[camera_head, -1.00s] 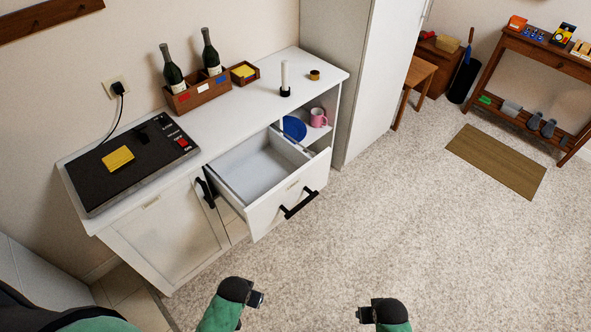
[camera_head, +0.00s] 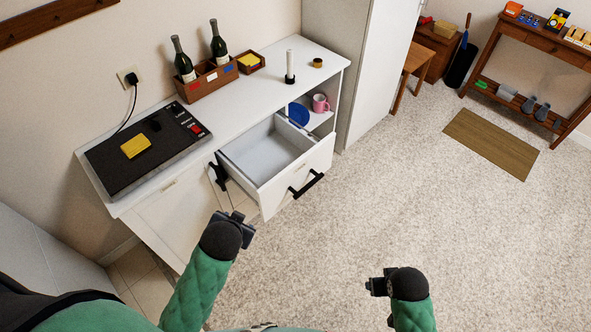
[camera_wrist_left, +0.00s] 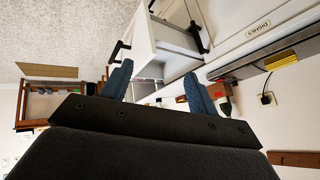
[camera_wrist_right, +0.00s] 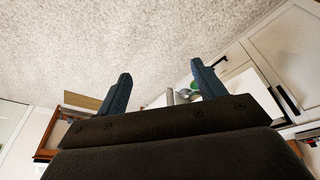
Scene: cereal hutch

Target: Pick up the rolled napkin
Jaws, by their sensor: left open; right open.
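A slim white upright roll (camera_head: 291,62) stands on a small dark base on the hutch top (camera_head: 262,72); it may be the rolled napkin, but I cannot be sure. A small brown ring-like piece (camera_head: 318,63) lies to its right. My left gripper (camera_head: 236,222) is open and empty, in front of the hutch near the open drawer (camera_head: 265,155) and well short of the roll. My right gripper (camera_head: 376,285) is open and empty above the carpet, farther from the hutch. Both wrist views show spread fingers with nothing between them.
The drawer is pulled out and looks empty. A blue plate (camera_head: 298,115) and pink mug (camera_head: 321,103) stand in the cubby. A bottle caddy (camera_head: 210,80) and a black panel with a yellow block (camera_head: 135,146) occupy the left of the top.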

